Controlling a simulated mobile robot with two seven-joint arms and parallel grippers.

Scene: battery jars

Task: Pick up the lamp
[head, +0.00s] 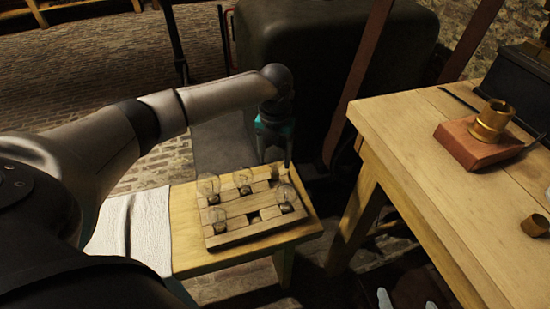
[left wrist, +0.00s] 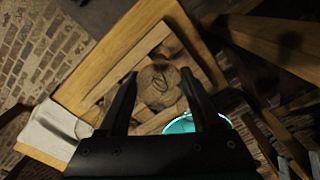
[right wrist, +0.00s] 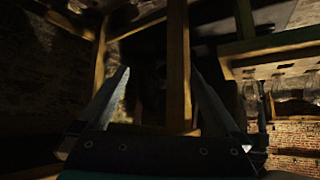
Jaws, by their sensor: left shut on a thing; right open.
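Several clear glass lamps stand in a pale wooden rack (head: 235,238) on a small wooden table, among them one at the left (head: 208,185), one at the front (head: 217,218) and one at the right (head: 285,195). My left gripper (head: 287,163) points down at the rack's back right corner. In the left wrist view a round glass lamp (left wrist: 160,87) sits between the two fingers of my left gripper (left wrist: 159,75), which is shut on it. In the head view the gripper partly hides that lamp. My right gripper (right wrist: 158,75) is open and empty, away from the rack.
A white cloth (head: 140,230) lies at the left of the small table (head: 187,235). A larger wooden table (head: 430,140) at the right holds a brass socket (head: 492,120) on a reddish block (head: 470,147) and a brass ring (head: 536,226). A dark rounded case (head: 320,60) stands behind.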

